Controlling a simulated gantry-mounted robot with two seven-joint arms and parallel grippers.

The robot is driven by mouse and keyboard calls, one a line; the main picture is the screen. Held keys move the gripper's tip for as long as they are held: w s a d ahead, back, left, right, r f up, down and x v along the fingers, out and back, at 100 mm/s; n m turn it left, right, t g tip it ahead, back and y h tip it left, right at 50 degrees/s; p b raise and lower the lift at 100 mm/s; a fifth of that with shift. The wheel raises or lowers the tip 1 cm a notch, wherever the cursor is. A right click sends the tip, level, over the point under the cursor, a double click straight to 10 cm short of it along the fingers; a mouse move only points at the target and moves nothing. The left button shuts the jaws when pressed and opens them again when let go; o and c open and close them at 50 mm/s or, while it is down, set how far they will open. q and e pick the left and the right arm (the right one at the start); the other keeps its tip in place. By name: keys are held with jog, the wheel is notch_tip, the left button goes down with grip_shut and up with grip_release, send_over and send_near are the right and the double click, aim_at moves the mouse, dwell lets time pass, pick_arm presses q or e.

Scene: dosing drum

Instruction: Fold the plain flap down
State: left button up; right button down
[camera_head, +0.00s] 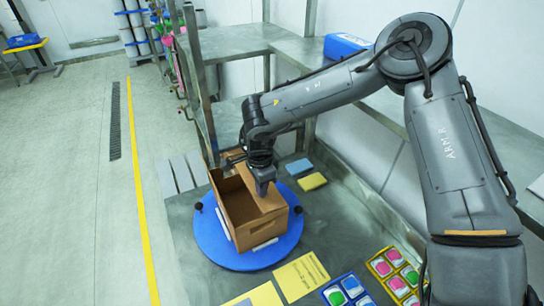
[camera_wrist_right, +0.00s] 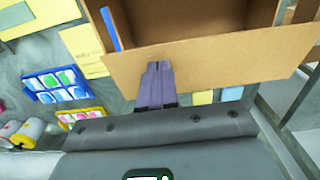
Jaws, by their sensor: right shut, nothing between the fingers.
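A brown cardboard box (camera_head: 258,232) stands on a round blue turntable (camera_head: 215,250). Its top is partly open and the dark inside shows at the left. My right gripper (camera_head: 264,186) points down at the box's top right edge, its fingers shut and empty. In the right wrist view the shut fingertips (camera_wrist_right: 157,68) overlap the lower edge of a broad cardboard flap (camera_wrist_right: 215,70). They look to be touching or very close to it; I cannot tell which. My left gripper is out of view.
Yellow sheets (camera_head: 302,275) lie in front of the turntable. Trays of coloured pieces (camera_head: 396,272) stand at the lower right. A blue pad (camera_head: 298,167) and a yellow pad (camera_head: 312,181) lie behind the box. A metal frame post (camera_head: 198,85) rises behind the turntable.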

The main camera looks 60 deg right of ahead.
jog(key=shift+f, duration=0.3)
jog(key=shift+f+b, duration=0.25)
jog(key=shift+b, duration=0.2)
jog(key=shift+r+p, duration=0.85)
jog(key=shift+r, duration=0.35)
notch_tip(320, 180, up, 5)
jog(key=p, duration=0.3)
jog(key=shift+r+p, duration=0.3)
jog(key=shift+p, duration=0.1)
